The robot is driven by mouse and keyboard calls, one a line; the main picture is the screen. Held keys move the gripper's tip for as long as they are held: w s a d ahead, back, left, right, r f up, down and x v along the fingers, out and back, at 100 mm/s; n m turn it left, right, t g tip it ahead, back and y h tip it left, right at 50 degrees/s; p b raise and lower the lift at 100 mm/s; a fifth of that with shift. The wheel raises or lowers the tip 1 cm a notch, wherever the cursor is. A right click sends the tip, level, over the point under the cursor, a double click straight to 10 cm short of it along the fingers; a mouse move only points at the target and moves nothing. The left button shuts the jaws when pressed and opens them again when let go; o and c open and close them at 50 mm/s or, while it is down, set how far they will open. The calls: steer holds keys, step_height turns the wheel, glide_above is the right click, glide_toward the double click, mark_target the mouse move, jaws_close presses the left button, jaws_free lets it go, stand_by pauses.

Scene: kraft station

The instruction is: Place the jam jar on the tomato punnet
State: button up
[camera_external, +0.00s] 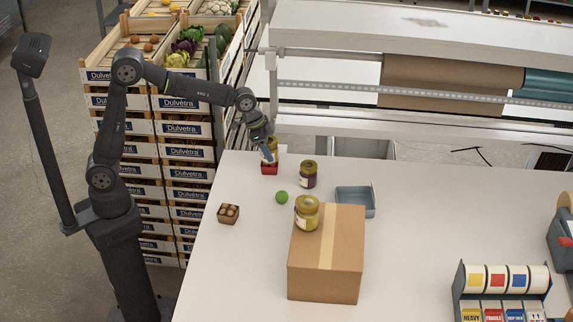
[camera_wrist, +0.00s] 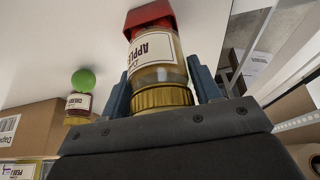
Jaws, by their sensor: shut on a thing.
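My gripper (camera_wrist: 158,90) is shut around a glass jar (camera_wrist: 152,68) with a gold lid and a white label reading "APPLE". In the external view, my gripper (camera_external: 268,140) is at the table's far left part, holding the jar (camera_external: 272,153) by its upper part. A small red punnet (camera_external: 269,170) is directly below the jar; it shows at the jar's base in the wrist view (camera_wrist: 150,14). The jar looks upright over the punnet. I cannot tell whether they touch.
A dark jar (camera_external: 308,174) stands right of the punnet, with a green ball (camera_external: 282,197) nearby. A blue-grey tray (camera_external: 370,205) and a brown punnet (camera_external: 228,217) stand nearby.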

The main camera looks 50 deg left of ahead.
mark_target(269, 140)
steer(key=o, duration=1.2)
steer(key=shift+f, duration=0.1)
steer(key=shift+o, duration=0.2)
steer(key=v, duration=1.2)
steer(key=shift+r, duration=0.2)
steer(key=shift+f, duration=0.1)
steer(key=x, duration=1.2)
steer(key=shift+r, duration=1.95)
